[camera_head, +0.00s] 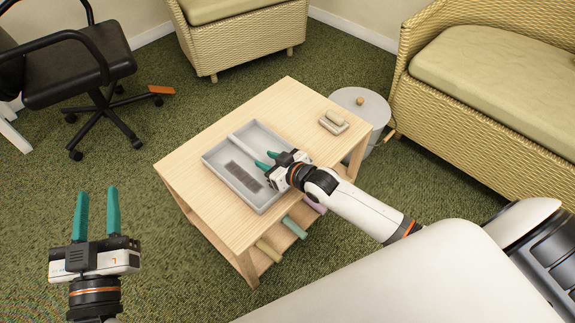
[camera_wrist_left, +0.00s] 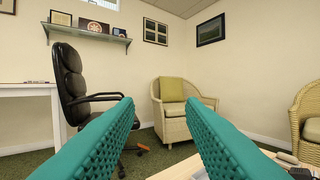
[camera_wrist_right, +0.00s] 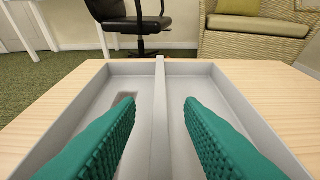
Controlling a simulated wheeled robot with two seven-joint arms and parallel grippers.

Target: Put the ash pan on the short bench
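A grey two-compartment tray, which looks like the ash pan (camera_head: 214,171), lies flat on a light wooden table (camera_head: 286,95). It also fills the right wrist view (camera_wrist_right: 160,75), with a raised divider down its middle. My right gripper (camera_head: 265,160) is open and empty over the tray. In the right wrist view its fingers (camera_wrist_right: 160,105) are on either side of the divider; I cannot tell whether they touch it. My left gripper (camera_head: 98,190) is open and empty, away from the table at the left. I cannot tell which piece is the short bench.
A small beige object (camera_head: 334,123) sits near the table's right corner. Rolled cloths (camera_head: 294,227) lie on its lower shelf. A round grey side table (camera_head: 368,103) stands behind it. A black office chair (camera_head: 80,70), a wicker armchair (camera_head: 240,40) and a wicker sofa (camera_head: 490,110) surround open green carpet.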

